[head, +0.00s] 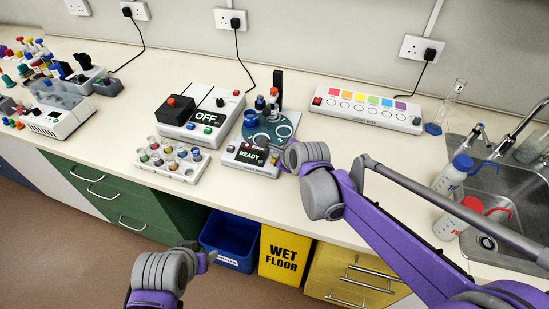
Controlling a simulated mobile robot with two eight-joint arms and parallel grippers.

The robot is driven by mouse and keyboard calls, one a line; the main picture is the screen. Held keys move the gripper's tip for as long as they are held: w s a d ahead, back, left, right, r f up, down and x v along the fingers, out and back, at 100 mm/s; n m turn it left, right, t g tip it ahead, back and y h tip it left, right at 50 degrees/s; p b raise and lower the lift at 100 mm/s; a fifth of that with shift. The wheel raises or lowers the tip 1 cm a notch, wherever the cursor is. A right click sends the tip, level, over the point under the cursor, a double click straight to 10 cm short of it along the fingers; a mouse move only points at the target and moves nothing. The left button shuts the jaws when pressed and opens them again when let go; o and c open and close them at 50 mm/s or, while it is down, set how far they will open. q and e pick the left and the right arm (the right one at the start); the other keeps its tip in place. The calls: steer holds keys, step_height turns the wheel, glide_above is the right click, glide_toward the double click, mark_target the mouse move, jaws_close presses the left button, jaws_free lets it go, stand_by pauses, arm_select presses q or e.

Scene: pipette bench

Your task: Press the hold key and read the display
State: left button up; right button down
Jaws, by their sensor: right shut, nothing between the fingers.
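A small grey meter (241,163) with a dark display (252,155) reading "READY" in green sits near the front edge of the bench. A small red button shows at its left end. Its right end is close to my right gripper (284,163), which is shut and empty; I cannot tell if it touches the meter. Any key under the fingertips is hidden, and no key label is readable. My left gripper (208,256) is low in front of the bench, away from the meter; its jaws are too small to read.
Behind the meter stand a white device (184,130) reading "OFF" and a round teal stand (285,127) with bottles. A tube rack (158,165) is to the left. A colour-strip box (365,108) lies at the back. Squeeze bottles (451,222) stand by the sink at right.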

arm_select(q)
steer(key=shift+s+f, duration=0.1)
steer(key=shift+f, duration=0.2)
arm_select(e)
steer(key=shift+f, duration=0.35)
arm_select(q)
steer(key=shift+r, duration=0.1)
arm_select(e)
steer(key=shift+r, duration=0.1)
arm_select(q)
steer(key=shift+w+r+p, duration=0.25)
steer(key=shift+r+p, duration=0.05)
steer(key=shift+r, duration=0.25)
arm_select(e)
steer(key=shift+r, duration=0.85)
steer(key=shift+r, duration=0.55)
arm_select(q)
steer(key=r+p, duration=0.1)
steer(key=w+r+p, duration=0.2)
steer(key=r, duration=0.1)
steer(key=shift+r, duration=0.1)
arm_select(e)
step_height(320, 180, up, 5)
steer(key=shift+f, duration=0.1)
arm_select(q)
steer(key=shift+s, duration=0.2)
